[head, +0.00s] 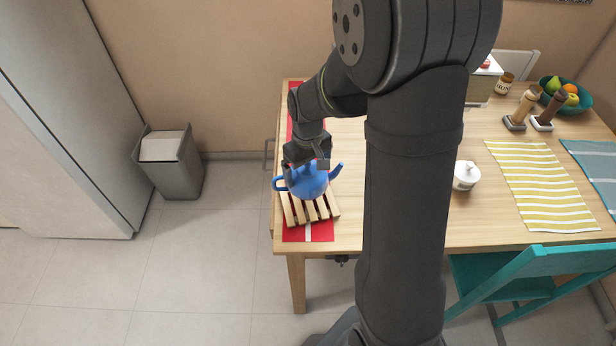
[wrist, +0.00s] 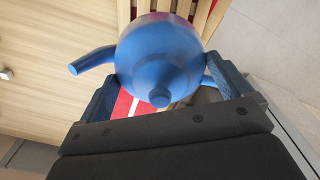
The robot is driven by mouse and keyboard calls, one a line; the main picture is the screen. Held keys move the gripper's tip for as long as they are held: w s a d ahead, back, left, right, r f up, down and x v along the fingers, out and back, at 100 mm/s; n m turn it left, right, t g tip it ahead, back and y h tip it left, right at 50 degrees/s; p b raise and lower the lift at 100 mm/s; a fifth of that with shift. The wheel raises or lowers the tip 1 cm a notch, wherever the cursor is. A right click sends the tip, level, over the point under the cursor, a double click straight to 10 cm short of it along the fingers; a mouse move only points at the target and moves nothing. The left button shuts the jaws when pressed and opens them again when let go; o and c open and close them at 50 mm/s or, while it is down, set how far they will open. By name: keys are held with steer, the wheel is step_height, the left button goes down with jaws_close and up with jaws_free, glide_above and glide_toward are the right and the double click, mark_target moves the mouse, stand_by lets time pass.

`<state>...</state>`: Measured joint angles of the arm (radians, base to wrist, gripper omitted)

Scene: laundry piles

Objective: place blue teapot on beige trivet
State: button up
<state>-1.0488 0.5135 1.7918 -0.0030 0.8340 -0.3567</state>
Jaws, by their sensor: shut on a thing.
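The blue teapot (head: 308,182) is at the left end of the table, upright, over the beige slatted wooden trivet (head: 318,210). Its spout points right and its handle left in the head view. I cannot tell whether its base touches the slats. My gripper (head: 307,160) is above the teapot, shut on it. In the wrist view the teapot (wrist: 160,60) fills the space between the fingers of my gripper (wrist: 165,88), with its lid knob towards the camera. The trivet (wrist: 190,10) shows behind it, partly hidden.
The trivet lies on a red and white runner (head: 295,234) near the table's front left edge. A white lidded bowl (head: 466,176), a yellow striped mat (head: 540,185) and a fruit bowl (head: 568,96) are to the right. A teal chair (head: 540,270) stands in front.

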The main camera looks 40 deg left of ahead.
steer(key=shift+f, duration=1.8)
steer(key=shift+f, duration=0.1)
steer(key=o, duration=0.9)
steer(key=shift+f, duration=0.1)
step_height(320, 180, up, 12)
steer(key=shift+r, duration=0.2)
steer(key=shift+f, duration=0.1)
